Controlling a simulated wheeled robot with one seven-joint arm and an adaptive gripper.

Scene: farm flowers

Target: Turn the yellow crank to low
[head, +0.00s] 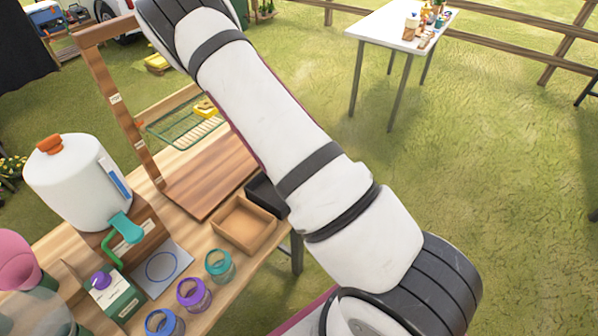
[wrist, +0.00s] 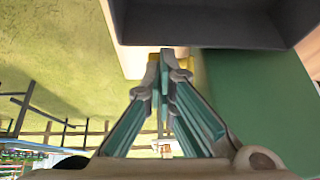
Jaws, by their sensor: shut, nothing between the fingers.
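I cannot make out the yellow crank for certain. In the head view a small yellow piece (head: 207,108) shows at the green wire basket, partly behind my arm; I cannot tell whether it is the crank. In the wrist view my gripper (wrist: 165,58) is shut and empty, its fingertips together just below a dark grey box-like part (wrist: 205,22). A bit of yellow shows behind the fingers there, too covered to identify. A green surface (wrist: 262,100) is on the right. My gripper is not visible in the head view.
The wooden table holds a white dispenser (head: 78,185) with a teal tap, a wooden tray (head: 246,225), a dark tray (head: 264,194) and several glass jars (head: 219,265). An upright wooden frame (head: 120,100) stands at its back. A white table (head: 385,30) stands apart on open grass.

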